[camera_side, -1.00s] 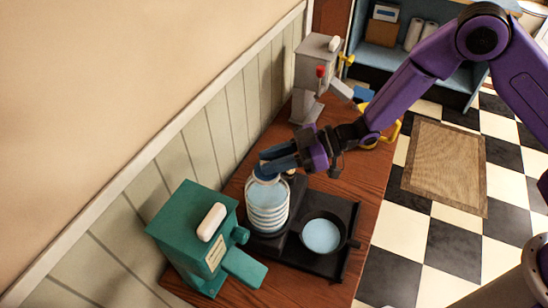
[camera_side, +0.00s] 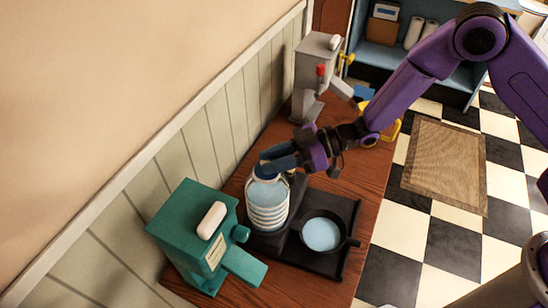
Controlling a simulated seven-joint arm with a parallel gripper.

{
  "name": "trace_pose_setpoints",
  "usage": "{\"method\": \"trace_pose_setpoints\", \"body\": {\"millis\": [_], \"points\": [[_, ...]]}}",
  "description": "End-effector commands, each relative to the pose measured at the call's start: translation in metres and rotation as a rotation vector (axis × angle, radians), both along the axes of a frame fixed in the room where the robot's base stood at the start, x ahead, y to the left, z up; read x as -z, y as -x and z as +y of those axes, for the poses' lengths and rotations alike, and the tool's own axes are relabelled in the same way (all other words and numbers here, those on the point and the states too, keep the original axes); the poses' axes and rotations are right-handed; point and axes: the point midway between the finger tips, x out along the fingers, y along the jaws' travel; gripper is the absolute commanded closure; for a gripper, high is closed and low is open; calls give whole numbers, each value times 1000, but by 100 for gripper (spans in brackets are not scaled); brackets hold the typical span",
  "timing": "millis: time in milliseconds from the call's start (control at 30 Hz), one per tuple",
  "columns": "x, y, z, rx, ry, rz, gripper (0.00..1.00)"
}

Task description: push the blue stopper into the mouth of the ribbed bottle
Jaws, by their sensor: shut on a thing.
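The ribbed bottle (camera_side: 267,206) stands upright on a black stand on the wooden table, pale blue inside with white ribs. My gripper (camera_side: 268,167) is right over the bottle's mouth with its fingertips shut on the blue stopper. Only a sliver of blue shows between the fingers, so most of the stopper is hidden. It is at the mouth; I cannot tell how deep it sits in the neck.
A black pan (camera_side: 321,234) with pale blue contents sits right of the bottle on the black stand (camera_side: 318,265). A teal dispenser (camera_side: 205,235) is close on the left. A grey dispenser (camera_side: 312,75) stands behind, near a yellow object (camera_side: 391,131).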

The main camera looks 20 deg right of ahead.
Motion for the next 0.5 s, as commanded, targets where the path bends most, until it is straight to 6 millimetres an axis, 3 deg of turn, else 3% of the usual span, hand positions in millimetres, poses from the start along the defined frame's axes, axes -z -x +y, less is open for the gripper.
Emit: {"method": "trace_pose_setpoints", "body": {"millis": [433, 467, 500], "points": [[1, 0, 0, 0, 2, 1, 100], [1, 0, 0, 0, 2, 1, 67], [1, 0, 0, 0, 2, 1, 54]]}}
